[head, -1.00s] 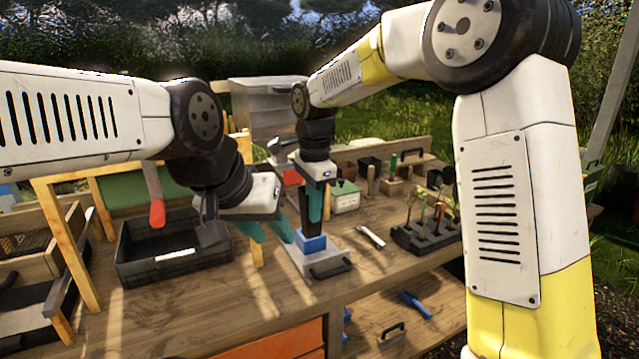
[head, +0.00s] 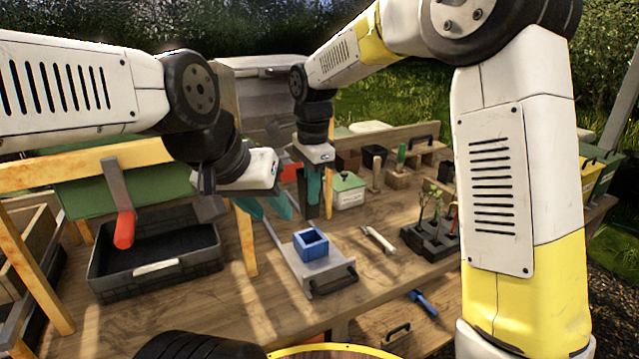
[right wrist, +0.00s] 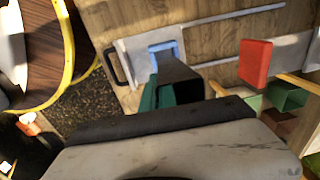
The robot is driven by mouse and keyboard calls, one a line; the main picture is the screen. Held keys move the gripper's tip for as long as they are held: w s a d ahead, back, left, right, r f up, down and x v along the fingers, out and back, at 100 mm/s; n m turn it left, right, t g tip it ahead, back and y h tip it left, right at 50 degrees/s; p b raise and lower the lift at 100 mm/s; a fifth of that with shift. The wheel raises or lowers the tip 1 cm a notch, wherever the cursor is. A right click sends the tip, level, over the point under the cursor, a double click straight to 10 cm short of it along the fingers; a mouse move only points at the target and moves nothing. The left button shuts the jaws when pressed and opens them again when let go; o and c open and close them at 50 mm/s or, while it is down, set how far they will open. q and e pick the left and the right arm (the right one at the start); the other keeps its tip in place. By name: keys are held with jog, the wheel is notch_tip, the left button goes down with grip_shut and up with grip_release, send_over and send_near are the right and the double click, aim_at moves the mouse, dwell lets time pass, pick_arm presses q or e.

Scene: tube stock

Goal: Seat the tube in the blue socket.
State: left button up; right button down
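The blue socket (head: 311,243) is a square, open-topped block on a grey plate (head: 332,275) on the bench. It shows partly in the right wrist view (right wrist: 163,46). My right gripper (head: 314,190) has teal fingers shut on a dark, square-sided tube (head: 306,195), held roughly upright. In the head view the tube's lower end is above and behind the socket, clear of its opening. In the right wrist view the dark tube (right wrist: 178,72) overlaps the blue socket, so the gap cannot be judged. My left gripper (head: 268,207) is open and empty, left of the tube.
A black crate (head: 155,262) and a wooden frame (head: 248,240) stand at left. A red-handled tool (head: 124,228) hangs there. A light-handled tool (head: 379,239) lies right of the socket, near a dark rack (head: 430,240).

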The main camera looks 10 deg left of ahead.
aim_at(313, 218)
jog(key=shift+f, duration=3.6)
jog(key=shift+s+f, duration=0.1)
jog(key=shift+f, duration=0.2)
jog(key=shift+f, duration=0.35)
jog(key=shift+f, duration=0.5)
jog(key=shift+f, duration=0.35)
jog(key=shift+f, duration=0.75)
dwell(0.5)
